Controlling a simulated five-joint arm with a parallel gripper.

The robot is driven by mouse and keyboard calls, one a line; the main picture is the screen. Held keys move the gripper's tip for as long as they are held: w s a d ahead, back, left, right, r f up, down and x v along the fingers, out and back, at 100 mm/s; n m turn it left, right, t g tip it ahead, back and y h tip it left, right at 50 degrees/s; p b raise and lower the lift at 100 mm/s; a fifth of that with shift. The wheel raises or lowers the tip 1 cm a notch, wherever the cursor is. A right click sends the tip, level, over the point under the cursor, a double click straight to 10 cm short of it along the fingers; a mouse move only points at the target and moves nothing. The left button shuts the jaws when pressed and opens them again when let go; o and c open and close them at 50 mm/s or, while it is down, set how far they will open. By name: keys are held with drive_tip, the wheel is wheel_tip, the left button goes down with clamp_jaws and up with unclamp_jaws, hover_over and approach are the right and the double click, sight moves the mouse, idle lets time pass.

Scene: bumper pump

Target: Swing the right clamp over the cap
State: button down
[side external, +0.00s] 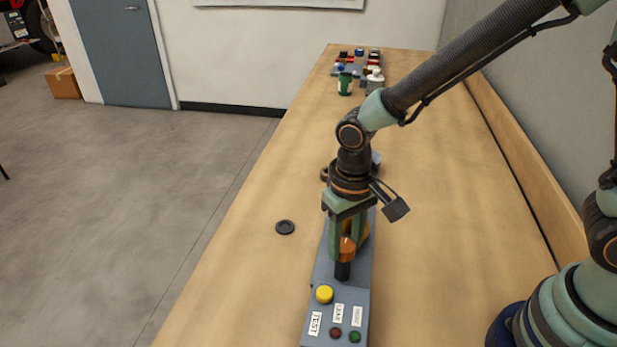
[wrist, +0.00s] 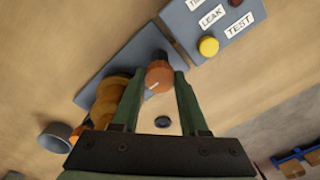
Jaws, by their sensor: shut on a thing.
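My gripper (side external: 346,240) points down over the long grey fixture (side external: 362,285). Its green fingers are shut on an orange piece, which looks like the right clamp (wrist: 159,76), at the fixture's near part. The clamp (side external: 347,248) also shows between the fingers in the side view, with a dark block just below it. In the wrist view, an amber rounded part (wrist: 108,100) sits beside the left finger, partly hidden by it. A small black disc (side external: 285,227), possibly the cap, lies flat on the table left of the fixture. I cannot tell whether the clamp lies over anything.
A panel with a yellow button (side external: 324,294), red and green buttons and labels such as TEST forms the fixture's near end. A green can (side external: 345,84), a white bottle (side external: 375,76) and several small items stand at the far end. The table's left side is mostly clear.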

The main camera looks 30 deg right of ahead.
drive_tip(key=shift+w+r, duration=0.1)
drive_tip(key=shift+c, duration=2.1)
unclamp_jaws()
wheel_tip(320, 180, up, 12)
drive_tip(key=shift+d, duration=0.1)
drive_tip(key=s+d+r+t, duration=0.1)
drive_tip(key=d+r+t, duration=0.1)
drive_tip(key=d, duration=0.6)
drive_tip(key=s+d+r+t, duration=0.2)
drive_tip(key=d+t, duration=0.1)
drive_tip(key=d, duration=0.5)
drive_tip(key=shift+d+r+t, duration=0.25)
drive_tip(key=shift+r+t, duration=0.05)
drive_tip(key=shift+r, duration=0.05)
